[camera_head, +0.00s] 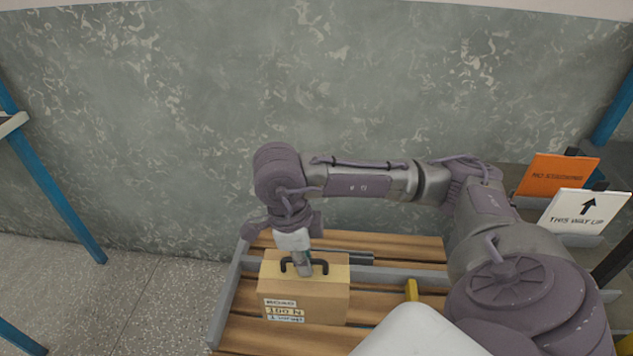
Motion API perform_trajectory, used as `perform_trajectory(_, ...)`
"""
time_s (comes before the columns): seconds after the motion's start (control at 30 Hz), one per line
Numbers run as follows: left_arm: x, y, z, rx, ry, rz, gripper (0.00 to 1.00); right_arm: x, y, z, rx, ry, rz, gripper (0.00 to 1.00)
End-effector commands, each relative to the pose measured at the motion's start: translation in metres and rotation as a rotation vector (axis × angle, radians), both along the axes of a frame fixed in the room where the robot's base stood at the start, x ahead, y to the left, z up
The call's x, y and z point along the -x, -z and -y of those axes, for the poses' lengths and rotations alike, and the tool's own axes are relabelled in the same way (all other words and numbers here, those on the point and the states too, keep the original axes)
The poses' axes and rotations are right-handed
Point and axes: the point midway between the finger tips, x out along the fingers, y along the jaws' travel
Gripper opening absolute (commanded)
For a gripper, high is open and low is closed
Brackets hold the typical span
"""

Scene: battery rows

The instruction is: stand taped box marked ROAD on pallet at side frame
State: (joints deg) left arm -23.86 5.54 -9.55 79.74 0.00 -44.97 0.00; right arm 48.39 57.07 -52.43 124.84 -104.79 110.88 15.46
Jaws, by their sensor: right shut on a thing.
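A tan box (334,300) with a dark handle on top and several white labels on its front is at the bottom middle of the head view. The top label seems to read ROAD. The box stands upright on or just above a wooden slatted pallet (390,242) with a grey frame; I cannot tell if its base touches the slats. My right gripper (303,268) points down onto the box top and is shut on its handle. My left gripper is not in view.
Blue posts (55,190) of a frame stand at the left. At the right are an orange sign (558,176) and a white THIS WAY UP sign (585,212). A yellow piece (411,290) stands right of the box. A mottled grey wall (200,120) closes the back.

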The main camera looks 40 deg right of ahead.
Motion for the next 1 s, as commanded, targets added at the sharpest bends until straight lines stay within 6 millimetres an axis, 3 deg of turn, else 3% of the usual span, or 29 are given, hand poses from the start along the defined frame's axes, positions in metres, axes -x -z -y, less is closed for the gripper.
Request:
perform_trajectory(0.27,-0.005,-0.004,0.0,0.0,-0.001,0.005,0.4,-0.022,0.014,-0.006,-0.003,0.041,0.002,0.0)
perform_trajectory(0.7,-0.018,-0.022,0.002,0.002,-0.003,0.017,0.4,-0.097,0.061,-0.027,-0.002,0.038,0.003,0.0)
perform_trajectory(1.0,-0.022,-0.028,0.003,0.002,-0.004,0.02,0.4,-0.113,0.072,-0.031,-0.001,0.036,0.003,0.0)
